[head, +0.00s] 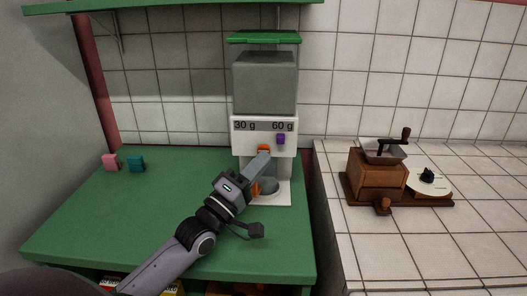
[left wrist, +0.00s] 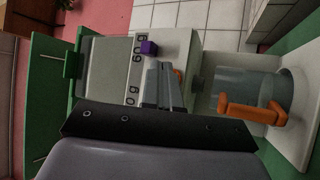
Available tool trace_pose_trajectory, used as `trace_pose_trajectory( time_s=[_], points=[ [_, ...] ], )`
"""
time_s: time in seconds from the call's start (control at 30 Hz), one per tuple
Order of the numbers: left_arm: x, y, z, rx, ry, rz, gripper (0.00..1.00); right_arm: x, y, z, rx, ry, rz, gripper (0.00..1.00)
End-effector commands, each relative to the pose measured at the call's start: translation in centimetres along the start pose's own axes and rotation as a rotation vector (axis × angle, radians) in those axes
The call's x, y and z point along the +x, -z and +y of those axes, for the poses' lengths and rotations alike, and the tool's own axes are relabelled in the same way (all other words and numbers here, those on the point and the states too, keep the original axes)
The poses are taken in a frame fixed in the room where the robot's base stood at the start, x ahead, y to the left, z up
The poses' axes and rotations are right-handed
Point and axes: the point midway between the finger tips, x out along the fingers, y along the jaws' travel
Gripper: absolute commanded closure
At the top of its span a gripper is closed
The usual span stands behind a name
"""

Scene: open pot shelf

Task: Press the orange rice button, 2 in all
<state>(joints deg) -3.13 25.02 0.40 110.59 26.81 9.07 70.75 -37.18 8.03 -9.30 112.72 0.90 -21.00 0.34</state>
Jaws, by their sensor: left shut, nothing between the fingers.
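A rice dispenser (head: 265,85) with a green lid and a clear hopper stands at the back of the green shelf top. Its white front carries the labels 30 g and 60 g. The orange button (head: 263,148) is low on this front, partly hidden by my left gripper (head: 264,155). In the left wrist view the orange button (left wrist: 178,74) shows just beside the fingers of my gripper (left wrist: 165,72). My left gripper is shut and empty, its tips at or very close to the button; I cannot tell if they touch. A purple button (head: 281,139) sits to the right. My right gripper is out of view.
A clear cup with an orange handle (left wrist: 252,108) stands under the dispenser on a white base (head: 282,196). Pink (head: 110,162) and teal (head: 136,164) blocks lie at the left. A wooden grinder (head: 377,175) stands on the tiled counter at right.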

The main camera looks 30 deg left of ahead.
Motion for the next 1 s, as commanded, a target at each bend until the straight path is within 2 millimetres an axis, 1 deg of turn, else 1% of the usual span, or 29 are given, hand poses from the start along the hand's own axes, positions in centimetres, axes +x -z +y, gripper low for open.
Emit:
trace_pose_trajectory(
  time_s=[0.47, 1.0],
  points=[
    [-0.03, -0.02, 0.0, 0.0, 0.0, 0.0, 1.0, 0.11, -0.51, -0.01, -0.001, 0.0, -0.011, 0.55],
    [-0.03, -0.02, 0.01, 0.0, 0.0, 0.0, 1.0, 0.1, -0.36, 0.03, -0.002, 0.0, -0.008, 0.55]
  ],
)
